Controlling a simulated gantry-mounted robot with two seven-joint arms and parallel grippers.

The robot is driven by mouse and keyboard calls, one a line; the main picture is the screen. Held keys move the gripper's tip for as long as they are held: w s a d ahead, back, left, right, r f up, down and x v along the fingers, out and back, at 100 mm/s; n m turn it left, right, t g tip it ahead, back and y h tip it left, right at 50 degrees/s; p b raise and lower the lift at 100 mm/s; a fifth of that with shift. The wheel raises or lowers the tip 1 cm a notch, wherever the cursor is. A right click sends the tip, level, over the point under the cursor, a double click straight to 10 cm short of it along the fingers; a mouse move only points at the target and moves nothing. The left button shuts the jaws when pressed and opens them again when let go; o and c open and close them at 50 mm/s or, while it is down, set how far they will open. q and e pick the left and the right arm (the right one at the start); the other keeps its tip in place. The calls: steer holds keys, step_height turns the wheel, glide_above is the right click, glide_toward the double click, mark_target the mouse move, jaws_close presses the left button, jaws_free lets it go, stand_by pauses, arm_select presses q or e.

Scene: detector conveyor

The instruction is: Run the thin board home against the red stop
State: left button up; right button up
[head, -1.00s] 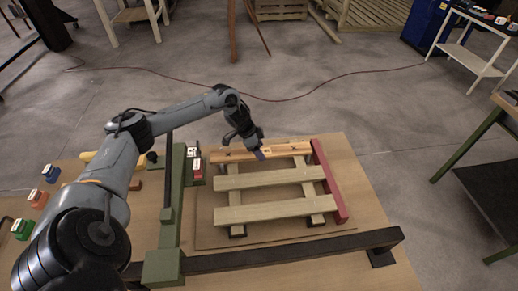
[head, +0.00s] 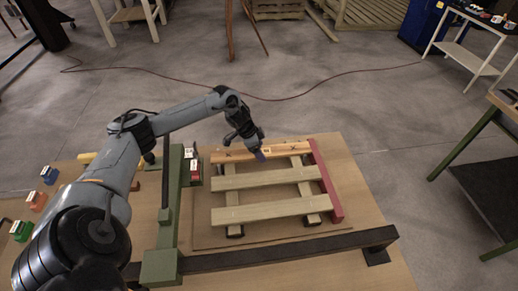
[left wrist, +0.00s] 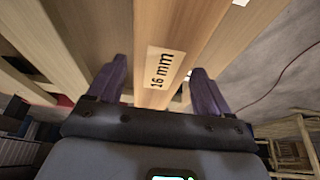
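The thin board (head: 235,155) is the orange-brown board at the back of the pallet frame, lying flat across the bearers. The red stop (head: 326,182) is a long bar at the right side of the frame. The board's right end is at or very near the stop; I cannot tell if they touch. My right gripper is not in view.
Two paler boards (head: 265,176) lie in front, parallel to the thin board. A green fixture beam (head: 172,205) stands left, and a dark bar (head: 290,251) runs along the front. Coloured blocks (head: 37,201) sit at the far left of the table.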

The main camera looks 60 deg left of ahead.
arm_select(q)
steer(key=shift+o, duration=0.9)
steer(key=shift+r, duration=0.1)
steer(key=p+v, duration=0.1)
steer(key=v, duration=0.9)
steer(key=shift+s+r, duration=0.15)
steer(key=shift+r, duration=0.15)
steer(key=shift+a, duration=0.1)
